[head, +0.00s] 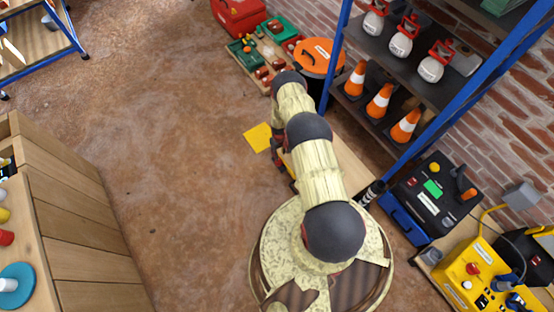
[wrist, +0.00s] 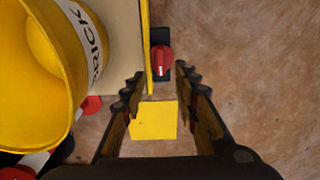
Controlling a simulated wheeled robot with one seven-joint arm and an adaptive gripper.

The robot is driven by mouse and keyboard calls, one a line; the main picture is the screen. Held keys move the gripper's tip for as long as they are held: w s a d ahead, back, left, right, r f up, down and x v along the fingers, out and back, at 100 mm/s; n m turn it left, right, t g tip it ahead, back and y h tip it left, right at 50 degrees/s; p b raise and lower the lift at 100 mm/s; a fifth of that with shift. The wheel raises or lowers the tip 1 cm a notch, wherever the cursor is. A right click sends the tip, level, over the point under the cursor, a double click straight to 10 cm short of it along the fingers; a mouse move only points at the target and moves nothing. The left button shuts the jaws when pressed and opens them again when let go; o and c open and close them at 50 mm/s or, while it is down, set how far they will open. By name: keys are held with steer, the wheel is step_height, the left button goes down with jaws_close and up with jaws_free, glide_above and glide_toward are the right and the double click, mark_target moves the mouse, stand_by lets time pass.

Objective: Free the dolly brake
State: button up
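In the wrist view, a red pedal (wrist: 162,60) with a pale mark sits on a dark bracket at the edge of a cream dolly deck (wrist: 122,45) with a yellow side. I take this pedal to be the brake. A yellow bucket (wrist: 45,55) marked "BRICK" stands on the deck at the left. My gripper (wrist: 167,85) is open and empty; its fingers point toward the pedal, which lies past the tips, between their lines. I see no contact. In the head view my arm hides the pedal and most of the dolly.
A flat yellow square (head: 258,137) lies on the floor beside my arm. A blue-framed shelf (head: 400,130) with cones and white containers stands at the right, near a yellow machine (head: 475,280). A wooden cabinet (head: 75,220) stands at the left. The floor between is clear.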

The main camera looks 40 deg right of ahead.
mark_target(279, 161)
step_height(279, 161, down, 7)
steer(key=b, duration=0.2)
steer(key=shift+f+b, duration=0.1)
steer(key=shift+b, duration=0.3)
steer(key=shift+c, duration=0.6)
jaws_close()
